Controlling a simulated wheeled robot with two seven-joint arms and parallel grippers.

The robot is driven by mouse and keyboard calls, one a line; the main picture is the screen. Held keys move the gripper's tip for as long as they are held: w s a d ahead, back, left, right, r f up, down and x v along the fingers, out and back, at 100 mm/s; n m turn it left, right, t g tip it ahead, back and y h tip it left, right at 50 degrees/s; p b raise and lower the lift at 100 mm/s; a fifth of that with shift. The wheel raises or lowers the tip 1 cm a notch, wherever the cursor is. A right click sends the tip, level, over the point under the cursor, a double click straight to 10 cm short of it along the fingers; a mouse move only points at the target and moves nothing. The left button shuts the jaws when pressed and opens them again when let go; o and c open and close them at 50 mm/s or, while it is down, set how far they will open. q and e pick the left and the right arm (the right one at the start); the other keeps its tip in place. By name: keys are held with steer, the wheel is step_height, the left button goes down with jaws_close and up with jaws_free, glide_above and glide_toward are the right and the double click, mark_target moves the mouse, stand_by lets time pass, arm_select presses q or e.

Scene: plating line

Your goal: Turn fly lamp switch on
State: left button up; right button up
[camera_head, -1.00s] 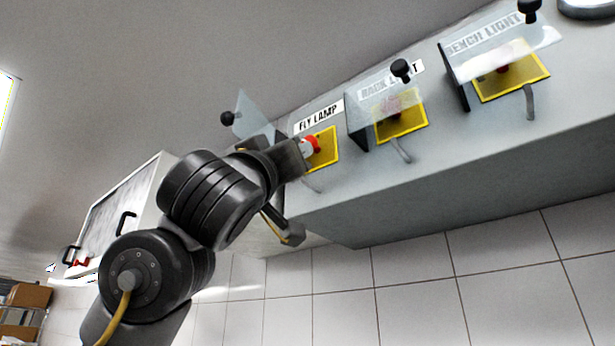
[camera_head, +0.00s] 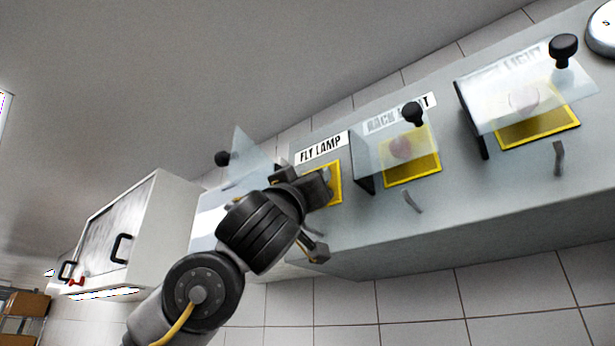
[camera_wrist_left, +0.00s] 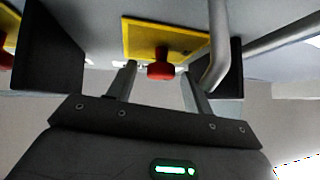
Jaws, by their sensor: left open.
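The FLY LAMP label (camera_head: 320,149) sits above a yellow plate (camera_head: 337,172) on the grey panel. Its clear cover (camera_head: 248,162) with a black knob is swung open to the left. My left gripper (camera_head: 322,187) is in front of this plate and hides the switch there. In the left wrist view, the red switch knob (camera_wrist_left: 160,71) stands out from its yellow plate (camera_wrist_left: 145,40). The fingers of my left gripper (camera_wrist_left: 157,78) are open, one on each side of the knob. Contact cannot be made out. My right gripper is not in view.
The rack light switch (camera_head: 400,148) and bench light switch (camera_head: 523,99) stand to the right behind lowered clear covers with black knobs. Bent metal levers (camera_head: 412,201) stick out below the plates. A white cabinet (camera_head: 160,225) is at left.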

arm_select(q)
steer(key=shift+w, duration=0.15)
steer(key=c, duration=1)
steer(key=shift+o, duration=0.2)
steer(key=shift+m+g+h+b, duration=0.3)
steer(key=shift+m+g+h, duration=0.1)
steer(key=shift+m+h, duration=1.2)
steer(key=shift+m, duration=0.1)
steer(key=o, duration=1)
steer(key=shift+a, duration=0.1)
steer(key=shift+c, duration=0.2)
